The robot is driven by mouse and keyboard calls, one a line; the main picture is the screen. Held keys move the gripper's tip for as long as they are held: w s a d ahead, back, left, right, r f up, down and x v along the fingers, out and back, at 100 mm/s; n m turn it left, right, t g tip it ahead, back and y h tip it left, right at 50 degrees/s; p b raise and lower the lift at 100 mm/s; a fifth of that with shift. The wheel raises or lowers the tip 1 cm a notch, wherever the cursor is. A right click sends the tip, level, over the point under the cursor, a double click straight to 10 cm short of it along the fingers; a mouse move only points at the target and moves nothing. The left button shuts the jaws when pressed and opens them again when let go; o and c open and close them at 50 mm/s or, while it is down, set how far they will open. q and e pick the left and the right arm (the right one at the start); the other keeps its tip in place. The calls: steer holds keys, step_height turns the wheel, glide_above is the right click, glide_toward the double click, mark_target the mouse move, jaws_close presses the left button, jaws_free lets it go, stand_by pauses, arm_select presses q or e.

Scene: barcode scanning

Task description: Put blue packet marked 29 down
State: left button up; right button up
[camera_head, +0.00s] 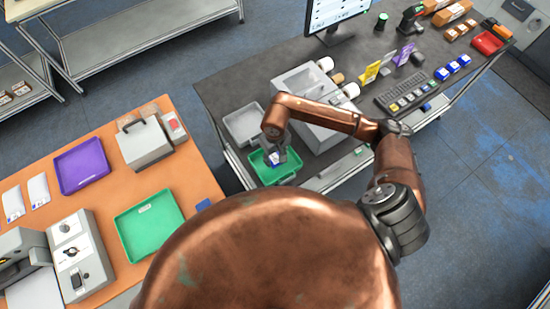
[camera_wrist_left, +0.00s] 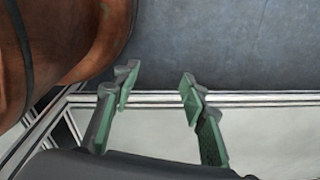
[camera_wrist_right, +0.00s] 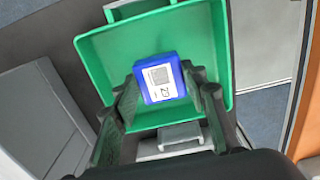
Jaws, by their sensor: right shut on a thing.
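The blue packet (camera_wrist_right: 160,70) has a white label with a square code and a number that reads as 29, seen turned. My right gripper (camera_wrist_right: 165,88) is shut on it, with a finger on either side. In the right wrist view the packet is over the green tray (camera_wrist_right: 105,50); I cannot tell whether it touches the tray floor. In the head view my right gripper (camera_head: 274,150) reaches down into the green tray (camera_head: 262,174), and the packet (camera_head: 279,157) shows only in part. My left gripper (camera_wrist_left: 157,82) is open and empty, seen only in the left wrist view.
A grey tray (camera_head: 243,124) and a large grey box (camera_head: 325,130) stand close to the green tray on the dark table (camera_head: 225,88). The orange table (camera_head: 205,175) at left holds a purple tray (camera_head: 82,166) and another green tray (camera_head: 149,226).

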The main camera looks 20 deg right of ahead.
steer(key=shift+s+f, duration=0.1)
steer(key=shift+f, duration=0.5)
arm_select(q)
steer(key=shift+w+r, duration=0.25)
steer(key=shift+w, duration=0.55)
arm_select(e)
steer(key=shift+f, duration=0.3)
steer(key=shift+f, duration=0.15)
steer(key=o, duration=1.3)
arm_select(q)
steer(key=shift+s+f, duration=0.25)
steer(key=shift+s, duration=0.25)
